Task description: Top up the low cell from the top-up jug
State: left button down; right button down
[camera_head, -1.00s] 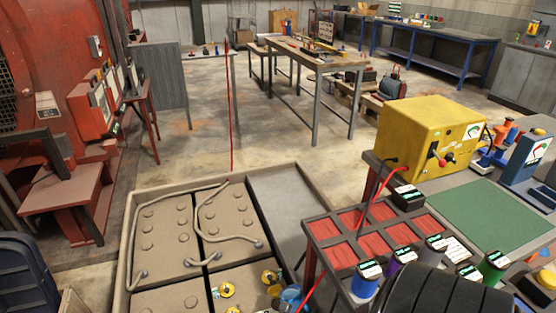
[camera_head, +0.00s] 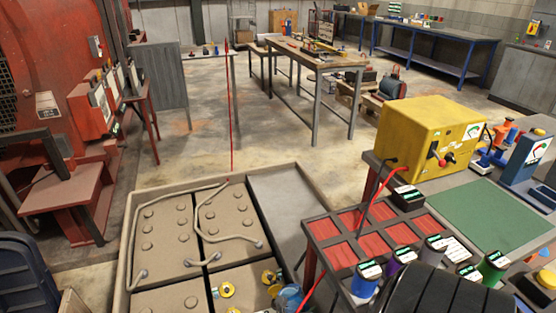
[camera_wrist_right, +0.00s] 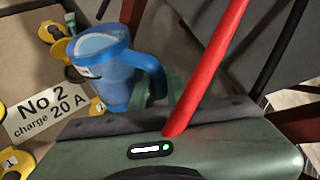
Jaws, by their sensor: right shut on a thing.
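The top-up jug (camera_wrist_right: 103,60) is blue with a lighter blue rim and a side handle; in the wrist view it leans slightly. It shows at the lower edge of the head view (camera_head: 288,298), partly cut off. My right gripper (camera_wrist_right: 160,90) is shut on the jug's handle. The jug is over or beside the near cell (camera_head: 245,280), whose yellow caps (camera_head: 268,277) show; the wrist view cannot settle its height. A label (camera_wrist_right: 47,108) reading "No 2 charge 20 A" lies beside it. The liquid levels cannot be seen. My left gripper is out of view.
A red cable (camera_wrist_right: 205,70) crosses close in front of the wrist camera. Grey cables (camera_head: 225,234) lie over the cells in the tray (camera_head: 122,262). A yellow charger (camera_head: 418,135) and several labelled bottles (camera_head: 366,280) stand on the bench to the right.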

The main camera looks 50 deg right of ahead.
jog(key=shift+w+d+r+g, duration=0.1)
jog(key=shift+w+r+g, duration=0.2)
jog(key=shift+w, duration=0.15)
dwell(0.6)
jog(key=shift+w+r+n+g+b, duration=0.2)
jog(key=shift+w+n+g+b, duration=0.1)
jog(key=shift+n+b, duration=0.15)
dwell(1.3)
jog(key=shift+w+d+r+g+p, duration=0.15)
jog(key=shift+r+p, duration=0.1)
jog(key=shift+p, duration=0.3)
jog(key=shift+w+a+r+g+p, duration=0.15)
jog(key=shift+r+p, duration=0.1)
jog(key=shift+p, duration=0.25)
dwell(0.4)
jog(key=shift+s+f+b, duration=0.25)
jog(key=shift+f+b, duration=0.5)
jog(key=shift+b, duration=0.15)
jog(key=shift+s+r+t, duration=0.1)
jog(key=shift+s+t, duration=0.3)
jog(key=shift+s, duration=0.1)
jog(key=shift+s+m+t+p, duration=0.15)
jog(key=shift+m+t+p, duration=0.15)
jog(key=shift+m+t, duration=0.2)
jog(key=shift+s+f, duration=0.1)
jog(key=shift+f, duration=0.1)
